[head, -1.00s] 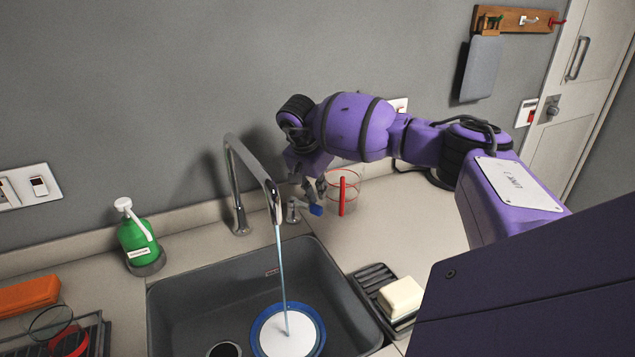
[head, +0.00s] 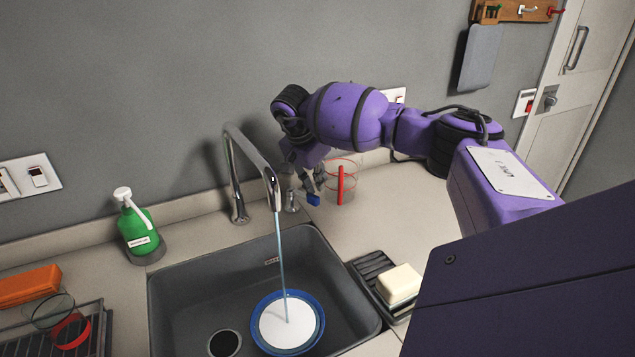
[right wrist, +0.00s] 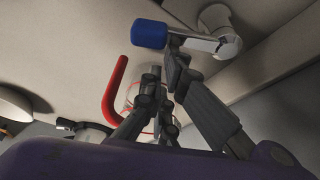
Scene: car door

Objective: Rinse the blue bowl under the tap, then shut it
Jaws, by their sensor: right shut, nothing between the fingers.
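The tap (head: 258,160) stands behind the sink, and a stream of water runs from its spout. The blue bowl (head: 261,325) lies in the sink (head: 182,315) under the stream, which lands on its white inside. The tap's lever, with a blue tip (head: 313,199), sits to the right of the spout's base; the blue tip also shows in the right wrist view (right wrist: 150,33). My right gripper (head: 315,185) is shut and empty, its fingertips close to the lever; whether they touch it I cannot tell. My left gripper is not in view.
A soap bar (head: 399,283) lies on a dark rack at the sink's right. A green soap bottle (head: 136,226) and an orange block (head: 27,285) are at the left.

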